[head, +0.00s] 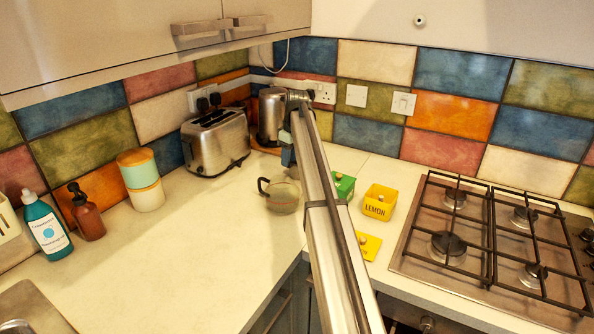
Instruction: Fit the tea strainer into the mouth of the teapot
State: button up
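A clear glass pot with a dark looped handle, which looks like the teapot (283,198), stands on the counter in the middle of the head view. My arm passes in front of its right side, so its mouth is not clear. The end of my arm, with my gripper (288,157), is just above and behind the pot in the picture. The fingers are too small and covered to read. I cannot make out the tea strainer, in the gripper or on the counter.
Right of my arm are a green box (344,187), a yellow LEMON box (380,203) and a yellow lid (368,245), near the gas hob (447,246). A toaster (214,142) and kettle (270,116) stand behind. The counter (185,255) left of the pot is clear.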

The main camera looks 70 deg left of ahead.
jog(key=shift+f, duration=0.55)
grip_shut()
